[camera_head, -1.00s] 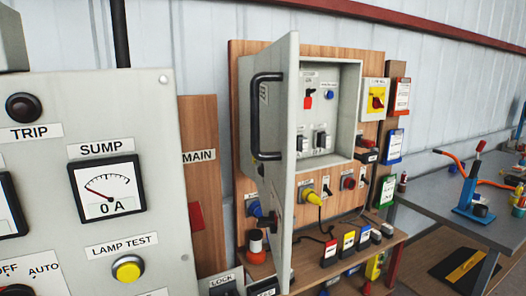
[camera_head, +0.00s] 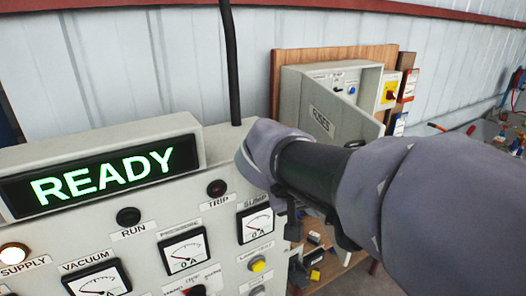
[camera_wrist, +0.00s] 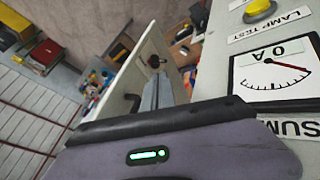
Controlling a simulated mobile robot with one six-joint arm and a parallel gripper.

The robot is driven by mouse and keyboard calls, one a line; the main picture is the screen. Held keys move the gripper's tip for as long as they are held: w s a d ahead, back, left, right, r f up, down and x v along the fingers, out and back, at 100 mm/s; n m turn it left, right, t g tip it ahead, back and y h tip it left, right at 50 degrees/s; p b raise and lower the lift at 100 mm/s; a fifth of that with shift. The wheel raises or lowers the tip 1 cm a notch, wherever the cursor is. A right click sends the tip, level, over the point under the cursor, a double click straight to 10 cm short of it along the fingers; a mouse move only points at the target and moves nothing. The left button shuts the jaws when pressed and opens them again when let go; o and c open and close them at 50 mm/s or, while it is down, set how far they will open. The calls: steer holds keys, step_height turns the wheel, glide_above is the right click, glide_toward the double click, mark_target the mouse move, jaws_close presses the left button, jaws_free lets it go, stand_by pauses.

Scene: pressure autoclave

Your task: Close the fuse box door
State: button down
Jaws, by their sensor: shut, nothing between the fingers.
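The fuse box (camera_head: 372,78) hangs on a wooden backboard at the back right in the head view. Its pale door (camera_head: 318,112), labelled FUSES, stands open at an angle, with the inside of the box showing above it. My arm covers the door's lower part there. In the wrist view the door (camera_wrist: 118,82) is a slanted pale panel with dark handle parts (camera_wrist: 131,103) on it. My gripper (camera_wrist: 160,82) is shut and empty, its grey fingers reaching up over the door face near the handle. Whether they touch it I cannot tell. The fingertips are hidden in the head view.
A grey control panel with a READY display (camera_head: 105,180) and gauges stands close at the left. In the wrist view its sump gauge (camera_wrist: 275,75) is just right of my gripper. A workbench (camera_head: 480,135) is at the far right.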

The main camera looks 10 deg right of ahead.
steer(key=w+d+f, duration=0.3)
steer(key=d+f, duration=0.5)
steer(key=d, duration=0.1)
steer(key=shift+w+d, duration=0.3)
steer(key=shift+w, duration=0.05)
steer(key=shift+f, duration=0.1)
